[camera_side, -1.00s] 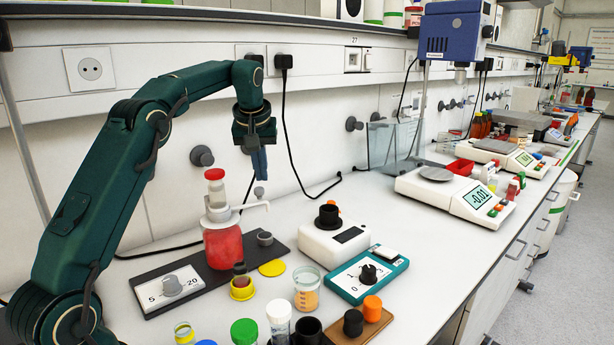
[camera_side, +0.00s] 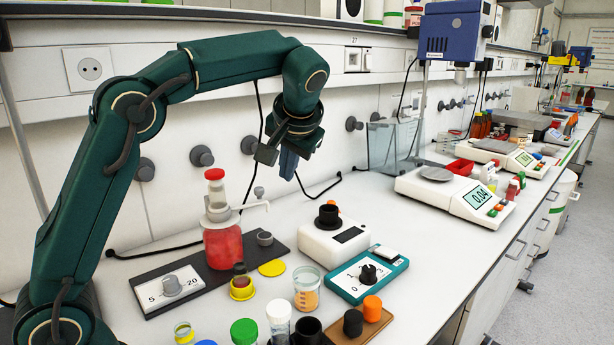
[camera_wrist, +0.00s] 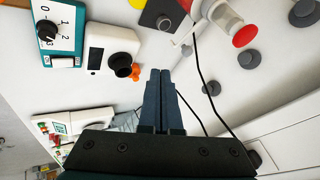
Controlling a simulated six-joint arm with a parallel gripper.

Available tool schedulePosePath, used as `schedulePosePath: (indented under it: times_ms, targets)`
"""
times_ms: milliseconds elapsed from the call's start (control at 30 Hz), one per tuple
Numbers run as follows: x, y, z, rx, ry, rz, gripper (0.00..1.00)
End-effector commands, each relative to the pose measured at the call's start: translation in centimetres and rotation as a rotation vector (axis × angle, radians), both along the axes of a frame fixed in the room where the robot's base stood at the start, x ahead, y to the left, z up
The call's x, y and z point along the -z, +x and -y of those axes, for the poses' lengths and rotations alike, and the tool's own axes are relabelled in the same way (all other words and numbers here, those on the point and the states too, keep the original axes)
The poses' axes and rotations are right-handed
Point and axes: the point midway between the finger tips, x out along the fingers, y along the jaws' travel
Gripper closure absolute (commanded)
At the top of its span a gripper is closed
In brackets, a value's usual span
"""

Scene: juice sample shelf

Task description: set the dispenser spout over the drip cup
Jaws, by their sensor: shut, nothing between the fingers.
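The dispenser (camera_side: 223,245) is a bottle of red liquid with a white top and a red cap, upright on a dark base plate (camera_side: 196,300). Its white spout (camera_side: 252,206) points right in the side view. A small grey cup (camera_side: 265,239), apparently the drip cup, stands on the plate below and near the spout tip; exact alignment is hard to tell. My gripper (camera_side: 287,172) is shut and empty, above and to the right of the dispenser, apart from it. In the wrist view my fingers (camera_wrist: 161,74) are together, and the dispenser (camera_wrist: 222,18) is at the top right.
A white device with a black cup (camera_side: 328,216) stands right of the plate. A teal dial box (camera_side: 368,274) is in front of it. Jars and caps crowd the front, including a yellow lid (camera_side: 272,268). Cables hang along the wall. A balance (camera_side: 455,196) stands farther right.

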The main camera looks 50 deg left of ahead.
Motion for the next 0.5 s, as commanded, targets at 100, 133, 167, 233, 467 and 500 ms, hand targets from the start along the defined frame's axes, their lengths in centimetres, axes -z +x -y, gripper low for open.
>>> schedulePosePath:
  times_ms: [100, 133, 167, 233, 467, 500]
  targets:
    - [1.5, 0.3, -1.1, -0.005, -0.002, -0.006, 1.0]
    - [2.0, 0.5, -1.4, -0.006, -0.001, -0.007, 1.0]
    - [2.4, 0.6, -1.7, -0.007, -0.001, -0.007, 1.0]
    - [3.6, 1.0, -2.5, -0.007, -0.002, -0.006, 1.0]
    - [7.4, 2.3, -5.1, -0.007, -0.004, -0.007, 1.0]
    - [7.8, 2.4, -5.5, -0.007, -0.003, -0.004, 1.0]
